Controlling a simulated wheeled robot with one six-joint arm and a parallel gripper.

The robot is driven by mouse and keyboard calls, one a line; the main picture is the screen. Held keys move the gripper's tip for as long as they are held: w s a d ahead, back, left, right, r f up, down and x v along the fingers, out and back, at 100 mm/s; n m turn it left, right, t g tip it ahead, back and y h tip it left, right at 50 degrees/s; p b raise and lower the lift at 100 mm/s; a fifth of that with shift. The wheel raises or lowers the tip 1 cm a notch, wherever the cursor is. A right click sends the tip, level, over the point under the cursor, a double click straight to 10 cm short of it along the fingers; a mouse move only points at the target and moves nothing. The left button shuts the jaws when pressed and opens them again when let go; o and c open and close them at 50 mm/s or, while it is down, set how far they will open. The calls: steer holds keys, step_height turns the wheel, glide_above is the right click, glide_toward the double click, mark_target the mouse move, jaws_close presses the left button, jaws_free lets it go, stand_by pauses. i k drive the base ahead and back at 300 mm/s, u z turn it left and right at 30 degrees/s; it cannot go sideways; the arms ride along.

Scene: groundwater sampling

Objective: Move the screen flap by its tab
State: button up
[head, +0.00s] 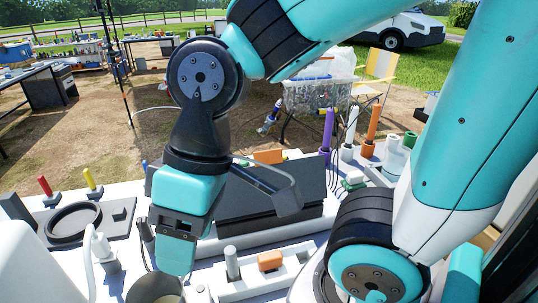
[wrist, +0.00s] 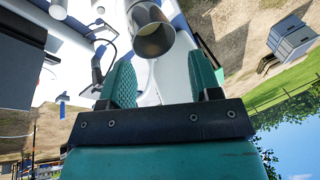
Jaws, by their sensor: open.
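A dark, tilted panel (head: 258,200) stands right of my gripper in the head view; it may be the screen flap. A small orange piece (head: 268,156) shows at its upper edge and may be its tab; I cannot tell for sure. My gripper (head: 176,260) points down to the left of the panel, apart from the orange piece. In the wrist view my gripper (wrist: 161,75) is open, with its two teal fingers spread and nothing between their pads.
A round dark-rimmed cup (head: 155,290) is below my gripper. A white tray (head: 245,287) holds a grey post and an orange block (head: 270,260). Purple (head: 327,130), white and orange upright cylinders stand behind at right. A black ring (head: 73,222) lies at left.

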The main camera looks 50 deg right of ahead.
mark_target(240, 197)
steer(key=z, duration=0.05)
steer(key=k, duration=0.4)
steer(key=z, duration=1.55)
steer(key=i, duration=0.1)
steer(key=u, duration=1.05)
